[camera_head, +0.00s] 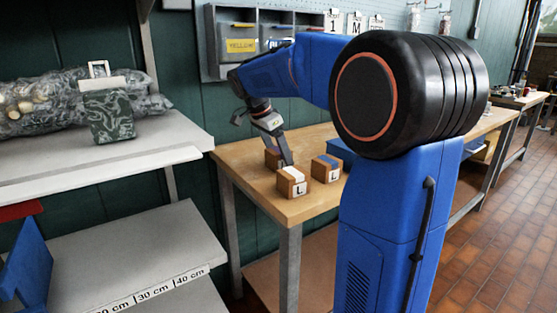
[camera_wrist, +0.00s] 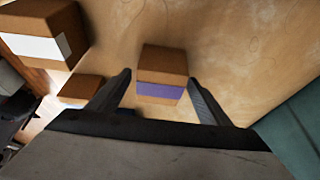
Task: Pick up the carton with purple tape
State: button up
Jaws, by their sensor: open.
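The carton with purple tape (camera_wrist: 162,74) is a small brown box with a purple band, in the middle of the wrist view on the wooden table. My gripper (camera_wrist: 158,82) is open, with one finger on each side of this carton in the picture. I cannot tell whether either finger touches it. In the head view my gripper (camera_head: 283,152) points down over the table. A brown carton (camera_head: 270,158) shows partly behind it, its tape hidden.
A carton with white tape (camera_head: 292,183) and a carton with blue tape (camera_head: 331,168) stand close by on the table (camera_head: 250,182). The white-taped one fills the wrist view's upper left (camera_wrist: 42,32). Bare wood lies right of the purple-taped carton. Grey shelves (camera_head: 120,150) stand left.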

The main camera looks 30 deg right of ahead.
aim_at(278, 150)
jog(key=shift+c, duration=0.4)
jog(key=c, duration=1.2)
jog(key=shift+c, duration=0.2)
jog(key=shift+r, duration=0.15)
notch_tip(278, 150, up, 10)
jog(key=shift+f, duration=0.15)
jog(key=shift+s, duration=0.1)
